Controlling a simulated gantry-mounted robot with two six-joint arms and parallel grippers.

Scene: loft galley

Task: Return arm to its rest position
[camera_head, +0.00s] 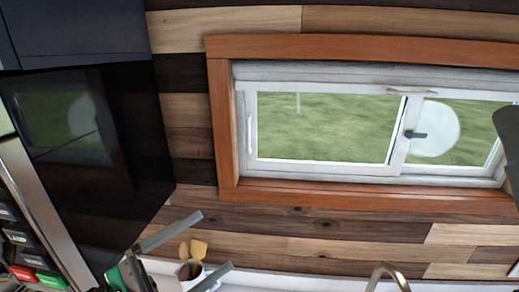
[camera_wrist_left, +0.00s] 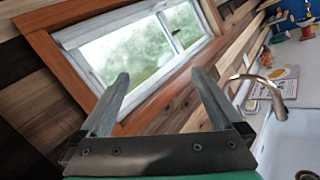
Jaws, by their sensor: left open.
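My left gripper (camera_head: 216,239) is at the lower left of the head view, its two grey fingers spread apart and pointing right. Nothing is between the fingers. In the left wrist view (camera_wrist_left: 160,73) the same fingers stand wide apart and empty, with the window behind them. In the head view the gripper is in front of a white holder (camera_head: 194,282) with wooden utensils (camera_head: 196,249); I cannot tell whether it touches them. A dark grey shape at the right edge of the head view may be part of my right arm; no right gripper can be made out.
A wood-framed window (camera_head: 320,127) fills the plank wall. A dark glossy panel (camera_head: 95,150) and cabinet (camera_head: 75,32) stand at the left. The left wrist view shows a faucet (camera_wrist_left: 262,90), a white sink (camera_wrist_left: 296,145) and small items on the counter. Air before the window is clear.

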